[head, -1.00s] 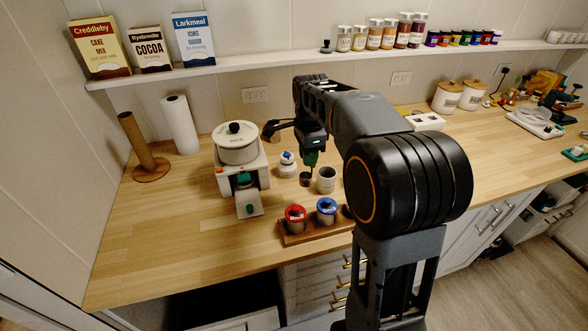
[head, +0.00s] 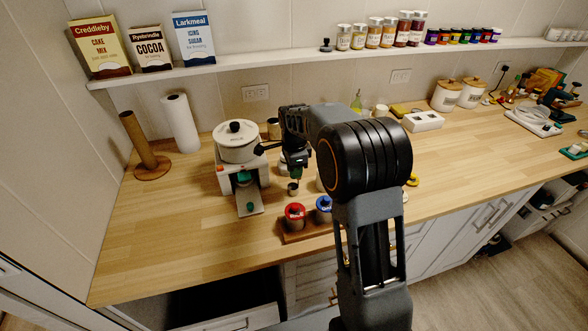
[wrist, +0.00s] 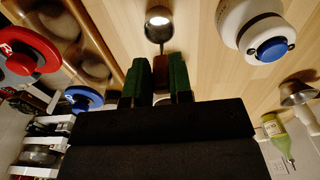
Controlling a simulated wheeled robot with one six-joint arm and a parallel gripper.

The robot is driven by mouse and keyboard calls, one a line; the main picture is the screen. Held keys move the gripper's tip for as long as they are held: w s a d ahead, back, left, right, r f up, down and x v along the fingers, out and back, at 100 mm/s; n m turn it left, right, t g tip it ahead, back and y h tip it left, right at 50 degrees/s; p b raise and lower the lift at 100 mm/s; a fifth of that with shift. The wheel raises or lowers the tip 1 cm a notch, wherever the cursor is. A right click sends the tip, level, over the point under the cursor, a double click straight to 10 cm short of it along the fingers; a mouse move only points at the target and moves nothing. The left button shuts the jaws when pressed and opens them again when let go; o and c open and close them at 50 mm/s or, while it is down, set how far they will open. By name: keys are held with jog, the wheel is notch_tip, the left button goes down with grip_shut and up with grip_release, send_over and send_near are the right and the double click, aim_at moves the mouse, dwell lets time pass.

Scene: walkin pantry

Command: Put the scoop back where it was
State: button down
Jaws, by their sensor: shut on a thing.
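The scoop is held in my gripper (head: 296,172). In the wrist view its round metal bowl (wrist: 158,22) points away from me, and its brown handle (wrist: 161,66) lies between the green fingers (wrist: 160,82). In the head view the small dark bowl (head: 293,189) hangs just below the fingers, above the counter and behind the canister rack. I cannot tell the exact gap to the counter. The wooden rack (head: 296,237) holds a red-lidded canister (head: 295,213) and a blue-lidded canister (head: 323,206); both lids also show in the wrist view.
A white appliance with a pot (head: 238,147) stands close left of my gripper. A white container with a blue button (wrist: 262,30) is beside the scoop in the wrist view. A green bottle (wrist: 277,135) stands farther off. The counter's left front (head: 165,240) is clear.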

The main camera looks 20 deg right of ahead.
jog(key=c, duration=1)
grip_release()
notch_tip(320, 180, up, 11)
jog(key=s+r+n+t, duration=0.2)
jog(key=s+n, duration=0.7)
jog(key=s, duration=0.3)
jog(key=shift+s+a+f+n+t, duration=0.15)
jog(key=shift+s+f+n+t, duration=0.2)
jog(key=shift+s+f+n, duration=1)
jog(key=shift+s+a+f+n+t, duration=0.1)
jog(key=shift+s+f+n+t, duration=0.35)
jog(key=shift+s+n, duration=1.6)
jog(key=shift+s+a+f+n+t, duration=0.2)
jog(key=shift+s+f+n, duration=0.95)
jog(key=shift+s, duration=1)
